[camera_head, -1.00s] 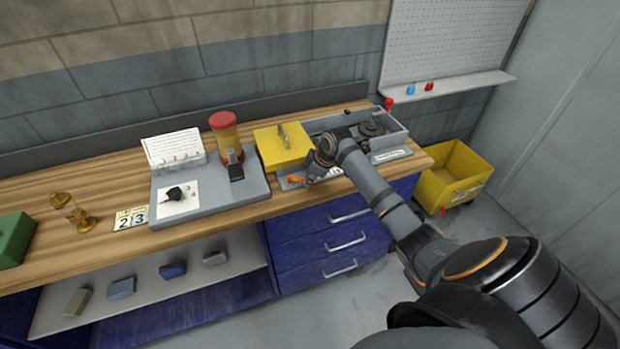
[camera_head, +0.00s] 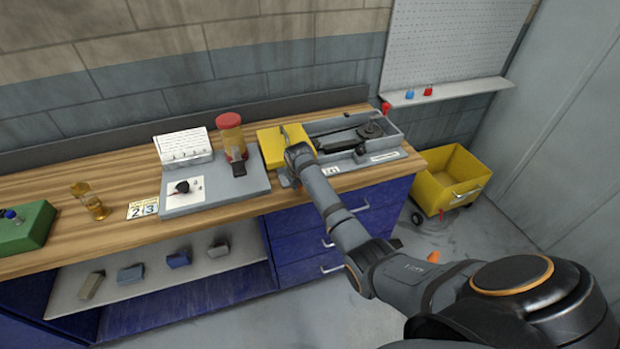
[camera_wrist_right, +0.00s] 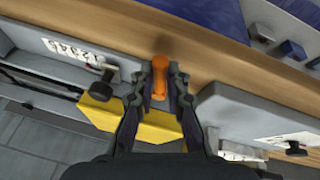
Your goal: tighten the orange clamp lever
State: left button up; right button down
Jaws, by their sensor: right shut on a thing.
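The orange clamp lever (camera_wrist_right: 159,80) shows in the right wrist view, upright in the picture at the front edge of the grey housing. My right gripper (camera_wrist_right: 160,92) is shut on it, with one dark finger on each side. In the head view my right gripper (camera_head: 287,180) is low at the housing's front left, and the lever is hidden behind my wrist. The grey housing (camera_head: 400,140) has a yellow cover (camera_head: 270,148) on its left and a dark belt and pulley (camera_head: 370,130) in its open right part. My left gripper is not in view.
A grey board (camera_head: 215,190) with a red-capped jar (camera_head: 231,135) and a black knob (camera_head: 182,187) stands left of the housing. An hourglass (camera_head: 90,203) and a green box (camera_head: 25,230) are further left. A yellow cart (camera_head: 455,180) stands on the floor at right.

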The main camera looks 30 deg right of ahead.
jog(key=shift+w+a+r+m, duration=0.1)
jog(key=shift+a+r+m, duration=0.05)
jog(key=shift+a+m, duration=0.35)
jog(key=shift+a+m+h, duration=0.2)
jog(key=shift+m+h, duration=0.2)
jog(key=shift+m, duration=0.1)
jog(key=shift+w+a+m+g, duration=0.1)
jog(key=shift+a+m+g, duration=0.2)
jog(key=shift+m, duration=0.1)
jog(key=shift+w+a+f+m+h+b, duration=0.25)
jog(key=shift+a+m+h+b, duration=0.2)
jog(key=shift+m, duration=0.45)
jog(key=shift+w+a+m+g+h+b, duration=0.3)
jog(key=shift+a+m+g+b, duration=0.35)
jog(key=shift+m+b, duration=0.5)
jog(key=shift+w+a+m+g+b, duration=0.25)
jog(key=shift+w+a+m+b, duration=0.15)
jog(key=shift+m+b, duration=0.6)
pick_arm(q)
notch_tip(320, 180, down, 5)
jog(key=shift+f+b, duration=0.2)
jog(key=shift+b, duration=0.15)
pick_arm(e)
jog(key=shift+a+r+h, duration=0.1)
jog(key=shift+r+h, duration=0.05)
jog(key=shift+h, duration=0.1)
jog(key=shift+r, duration=0.1)
